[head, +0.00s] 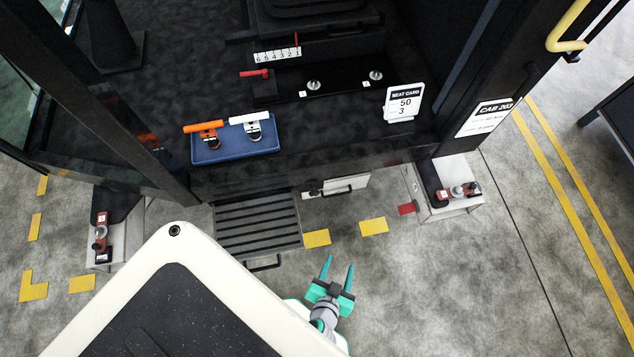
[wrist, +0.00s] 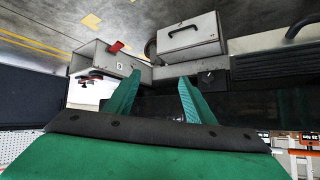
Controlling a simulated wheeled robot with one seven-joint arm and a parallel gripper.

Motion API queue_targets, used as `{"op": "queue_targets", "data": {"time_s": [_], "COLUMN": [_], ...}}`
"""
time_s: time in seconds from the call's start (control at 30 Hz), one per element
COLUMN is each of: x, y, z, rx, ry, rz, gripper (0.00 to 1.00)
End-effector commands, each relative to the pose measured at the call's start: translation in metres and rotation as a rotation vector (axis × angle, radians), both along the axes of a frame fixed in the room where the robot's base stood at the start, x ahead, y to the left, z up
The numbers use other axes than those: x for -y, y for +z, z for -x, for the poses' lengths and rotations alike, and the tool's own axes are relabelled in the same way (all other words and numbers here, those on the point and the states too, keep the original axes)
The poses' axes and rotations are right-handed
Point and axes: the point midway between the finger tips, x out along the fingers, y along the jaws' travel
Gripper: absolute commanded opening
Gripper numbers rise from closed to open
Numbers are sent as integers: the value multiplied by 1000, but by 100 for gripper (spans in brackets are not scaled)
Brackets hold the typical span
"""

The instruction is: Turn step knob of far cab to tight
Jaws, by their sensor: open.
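A cab labelled CAB 203 on its sign (head: 484,117) fills the upper part of the head view. Its slatted grey step (head: 258,222) hangs below the cab floor. A small dark knob-like fitting (head: 313,192) sits right of the step, beside a pale box with a handle (head: 346,185); its markings are too small to read. The box also shows in the wrist view (wrist: 185,42), with a small dark fitting (wrist: 207,77) below it. My gripper (head: 339,267) is open and empty, over the floor in front of the step; its green fingers also show in the wrist view (wrist: 159,80).
White boxes with red fittings stand left (head: 103,235) and right (head: 450,196) of the step. Inside the cab are a blue tray (head: 235,148) with orange-handled and white-handled items and a seat card (head: 404,102). The floor right of my gripper is clear.

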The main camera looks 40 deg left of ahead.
Motion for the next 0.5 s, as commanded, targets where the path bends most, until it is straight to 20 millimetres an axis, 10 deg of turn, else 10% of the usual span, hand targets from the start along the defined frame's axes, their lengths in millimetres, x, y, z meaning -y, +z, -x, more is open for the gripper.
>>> {"op": "queue_targets", "data": {"time_s": [0.2,0.5], "x": [-62,-122], "y": [-51,-45], "z": [-50,-103], "rx": [-37,67], "ry": [247,507], "rz": [-131,-295], "gripper": [49,49]}}
